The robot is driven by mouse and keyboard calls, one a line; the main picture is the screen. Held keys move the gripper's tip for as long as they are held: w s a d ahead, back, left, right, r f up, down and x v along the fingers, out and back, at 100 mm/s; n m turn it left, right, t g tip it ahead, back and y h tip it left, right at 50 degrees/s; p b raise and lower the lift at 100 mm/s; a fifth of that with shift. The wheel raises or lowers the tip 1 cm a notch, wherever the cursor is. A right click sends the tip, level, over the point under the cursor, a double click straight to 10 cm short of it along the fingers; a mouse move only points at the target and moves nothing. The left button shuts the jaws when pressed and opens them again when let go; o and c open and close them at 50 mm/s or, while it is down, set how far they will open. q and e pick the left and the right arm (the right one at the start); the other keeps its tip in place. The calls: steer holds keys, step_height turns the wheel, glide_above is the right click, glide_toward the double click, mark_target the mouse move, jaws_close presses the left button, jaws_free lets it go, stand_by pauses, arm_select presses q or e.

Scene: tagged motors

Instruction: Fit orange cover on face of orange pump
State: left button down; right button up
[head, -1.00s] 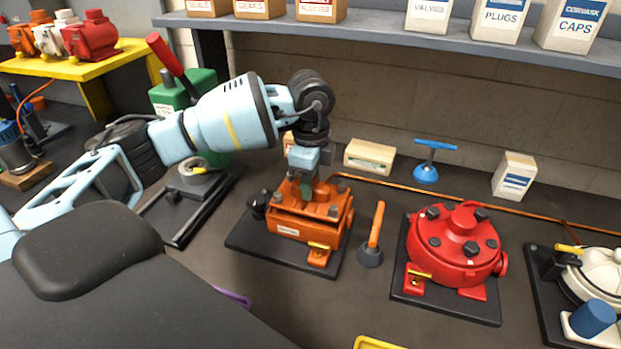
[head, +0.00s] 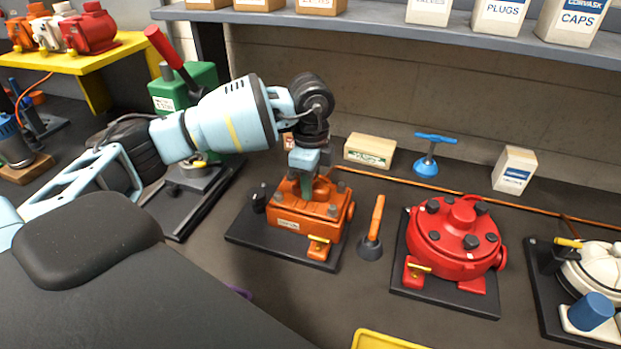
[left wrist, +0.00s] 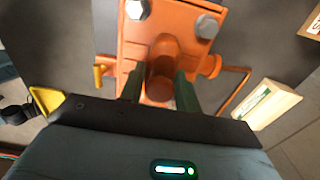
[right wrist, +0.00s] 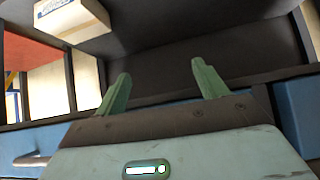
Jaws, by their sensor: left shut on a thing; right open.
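The orange pump (head: 290,228) stands on a black base plate in the middle of the bench in the head view. My left gripper (head: 306,182) points down over its top. The left wrist view shows both fingers (left wrist: 158,80) closed around an orange knob, which I take as the handle of the orange cover (left wrist: 165,30). Grey bolt heads show on the orange face beyond it. The cover lies on or very close to the pump's face; I cannot tell whether it is fully seated. My right gripper (right wrist: 160,80) is open and empty in the right wrist view.
An orange-handled tool (head: 374,225) stands close right of the pump, then a red pump (head: 457,245) on its plate. A blue T-handled tool (head: 433,150) and small boxes (head: 370,151) stand behind. A shelf (head: 400,22) runs above.

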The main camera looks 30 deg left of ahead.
arm_select(q)
steer(key=shift+f, duration=0.15)
steer(key=c, duration=0.9)
jaws_free()
steer(key=shift+f, duration=0.1)
steer(key=shift+f, duration=0.1)
steer(key=shift+r+p, duration=0.45)
steer(key=shift+r, duration=2.6)
arm_select(e)
steer(key=shift+w+r+t, duration=0.3)
steer(key=shift+w+r, duration=0.35)
steer(key=shift+r, duration=0.15)
